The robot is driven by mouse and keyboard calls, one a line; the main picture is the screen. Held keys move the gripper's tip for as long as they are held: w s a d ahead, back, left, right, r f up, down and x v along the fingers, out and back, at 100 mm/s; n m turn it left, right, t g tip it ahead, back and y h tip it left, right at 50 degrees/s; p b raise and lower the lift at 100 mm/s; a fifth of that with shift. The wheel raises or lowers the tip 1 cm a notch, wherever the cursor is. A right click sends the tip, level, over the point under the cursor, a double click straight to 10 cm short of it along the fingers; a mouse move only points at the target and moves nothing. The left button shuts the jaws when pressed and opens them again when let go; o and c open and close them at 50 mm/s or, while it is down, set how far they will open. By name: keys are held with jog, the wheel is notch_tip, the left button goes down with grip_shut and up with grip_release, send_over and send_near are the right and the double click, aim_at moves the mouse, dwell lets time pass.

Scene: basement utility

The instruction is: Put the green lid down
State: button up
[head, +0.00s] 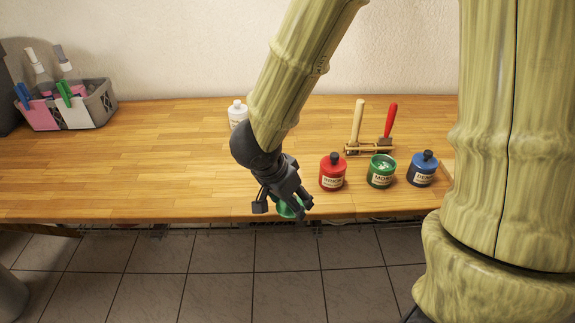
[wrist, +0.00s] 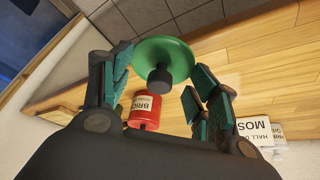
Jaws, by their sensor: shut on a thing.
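The green lid is a round disc with a black knob. In the head view the lid (head: 288,209) is partly hidden behind my gripper (head: 303,207), near the front edge of the wooden worktop (head: 150,180). In the wrist view the lid (wrist: 180,55) shows between and beyond the fingers of my gripper (wrist: 155,80), with its knob toward me. My gripper is shut on the lid. Whether the lid touches the worktop is unclear. An open green tin (head: 381,175) stands upright to the right, past the red tin (head: 332,177).
A blue tin (head: 422,172) stands right of the green one. Behind the tins a wooden rack (head: 369,149) holds two handled tools. A white bottle (head: 237,113) stands behind my arm. A grey caddy (head: 88,108) is at far left.

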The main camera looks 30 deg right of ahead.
jog(key=shift+d+r+p, duration=0.1)
jog(key=shift+r+p, duration=0.15)
jog(key=shift+p, duration=0.2)
jog(key=shift+w+d+f, duration=0.15)
jog(key=shift+w, duration=0.15)
jog(key=w+d+p, duration=0.1)
jog(key=w+d, duration=0.1)
jog(key=w, duration=0.1)
jog(key=w+d+f, duration=0.1)
jog(key=w+d, duration=0.1)
jog(key=w, duration=0.2)
jog(key=w+d+p, duration=0.1)
jog(key=w+d, duration=0.1)
jog(key=w, duration=0.2)
jog(key=shift+d+f+p, duration=0.25)
jog(key=shift+d+p, duration=0.05)
jog(key=shift+p, duration=0.05)
jog(key=shift+f, duration=1.8)
jog(key=o, duration=1)
jog(key=shift+c, duration=0.2)
jog(key=v, duration=1.2)
